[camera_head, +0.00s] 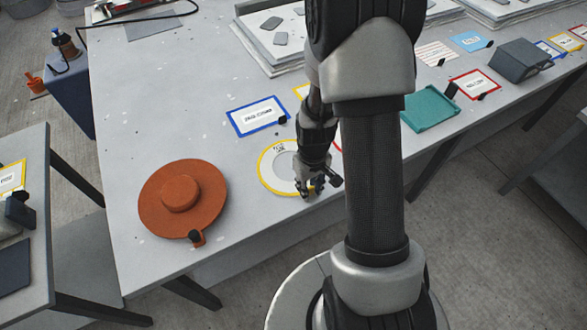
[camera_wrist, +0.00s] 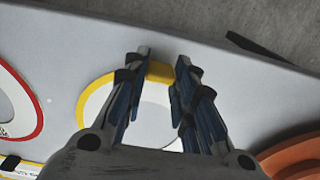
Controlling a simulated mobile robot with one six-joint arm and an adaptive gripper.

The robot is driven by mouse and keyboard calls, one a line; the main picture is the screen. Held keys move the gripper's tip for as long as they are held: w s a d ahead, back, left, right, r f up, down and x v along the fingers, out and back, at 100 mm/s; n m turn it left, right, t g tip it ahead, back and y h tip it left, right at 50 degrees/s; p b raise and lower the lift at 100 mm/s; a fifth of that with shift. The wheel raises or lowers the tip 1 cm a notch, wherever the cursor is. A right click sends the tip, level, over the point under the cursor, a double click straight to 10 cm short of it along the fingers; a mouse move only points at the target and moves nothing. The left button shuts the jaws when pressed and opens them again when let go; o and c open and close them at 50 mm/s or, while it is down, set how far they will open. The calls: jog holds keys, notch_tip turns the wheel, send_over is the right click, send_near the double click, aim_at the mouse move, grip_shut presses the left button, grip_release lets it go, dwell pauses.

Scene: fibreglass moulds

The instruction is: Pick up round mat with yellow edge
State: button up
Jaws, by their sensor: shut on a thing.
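The round mat with yellow edge (camera_head: 265,177) lies on the grey table near its front edge, partly hidden by my arm. It has a white ring and a grey centre. In the wrist view the mat (camera_wrist: 92,101) shows behind and between the fingers, with a yellow block-like tab at its rim. My gripper (camera_head: 312,190) is over the mat's front right rim. In the wrist view my gripper (camera_wrist: 161,64) has its fingers on both sides of the yellow tab, shut on it. The mat looks flat on the table; I cannot tell any lift.
An orange round mould (camera_head: 180,195) stands left of the mat. A blue-edged card (camera_head: 258,116) lies behind it. A red-edged round mat (camera_wrist: 38,105) is beside it, mostly hidden by my arm in the head view. A teal tray (camera_head: 430,111) lies farther right.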

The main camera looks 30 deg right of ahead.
jog(key=shift+c, duration=0.9)
jog(key=shift+r, duration=0.15)
notch_tip(320, 180, up, 20)
jog(key=p, duration=0.6)
